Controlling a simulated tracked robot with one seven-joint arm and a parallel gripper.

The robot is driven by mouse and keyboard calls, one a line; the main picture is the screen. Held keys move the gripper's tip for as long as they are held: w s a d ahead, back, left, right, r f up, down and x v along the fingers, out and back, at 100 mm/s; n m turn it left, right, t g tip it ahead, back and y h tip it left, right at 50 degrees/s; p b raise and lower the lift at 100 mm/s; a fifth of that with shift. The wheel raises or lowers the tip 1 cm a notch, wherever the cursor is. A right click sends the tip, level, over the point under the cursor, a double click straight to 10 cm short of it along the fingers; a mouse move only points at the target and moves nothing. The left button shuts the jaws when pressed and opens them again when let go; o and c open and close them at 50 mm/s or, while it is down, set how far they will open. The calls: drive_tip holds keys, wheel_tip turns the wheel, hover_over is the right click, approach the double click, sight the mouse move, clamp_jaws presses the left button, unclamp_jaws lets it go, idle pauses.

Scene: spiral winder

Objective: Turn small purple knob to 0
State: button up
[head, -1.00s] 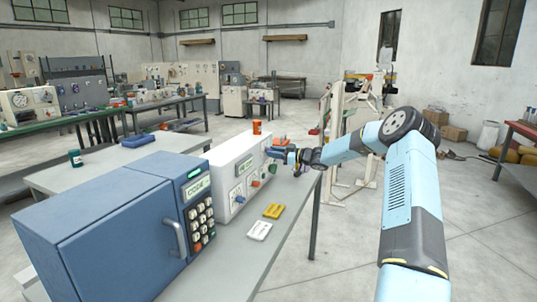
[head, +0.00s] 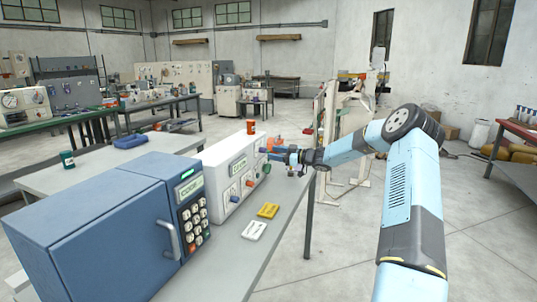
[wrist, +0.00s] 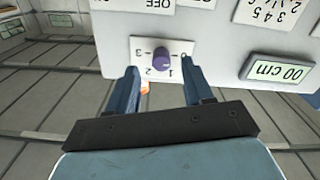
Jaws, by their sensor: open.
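The small purple knob (wrist: 161,63) sits on a white plate (wrist: 141,45) with printed numbers, which appears upside down in the wrist view. Legible marks on the plate include 3, 2 and 1. My gripper (wrist: 160,72) is open, with one blue finger on each side of the knob in the picture. I cannot tell whether either finger touches it. The plate is on the white machine (head: 224,160). In the head view my gripper (head: 274,155) is at the machine's far right end, and the small purple knob cannot be made out there.
A blue cabinet with a keypad (head: 100,225) stands nearest on the table. A yellow block (head: 268,210) and a white block (head: 254,230) lie in front of the machine. A display (wrist: 277,71) is beside the plate.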

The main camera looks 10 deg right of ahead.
drive_tip(key=v, duration=1)
drive_tip(key=shift+f, duration=0.1)
drive_tip(key=s+a+r+m+g+h, duration=0.1)
drive_tip(key=s+a+r+g+h, duration=0.25)
drive_tip(key=s+a, duration=0.6)
drive_tip(key=s+a+r+m+g+h, duration=0.25)
drive_tip(key=s+a+r+g, duration=0.25)
drive_tip(key=s+a, duration=0.45)
drive_tip(key=s+d+r+m+t+h, duration=0.1)
drive_tip(key=s+r+m+h, duration=0.1)
drive_tip(key=s, duration=1)
drive_tip(key=s+d+r+m+t+h, duration=0.1)
drive_tip(key=s+m, duration=0.4)
drive_tip(key=s, duration=0.7)
drive_tip(key=s+d+r+m+t+h, duration=0.1)
drive_tip(key=s+h, duration=0.4)
drive_tip(key=s, duration=0.7)
wheel_tip(320, 180, up, 3)
drive_tip(key=shift+s+d+f+m+h, duration=0.15)
drive_tip(key=shift+d+m+h, duration=0.15)
drive_tip(key=shift+d+m, duration=0.7)
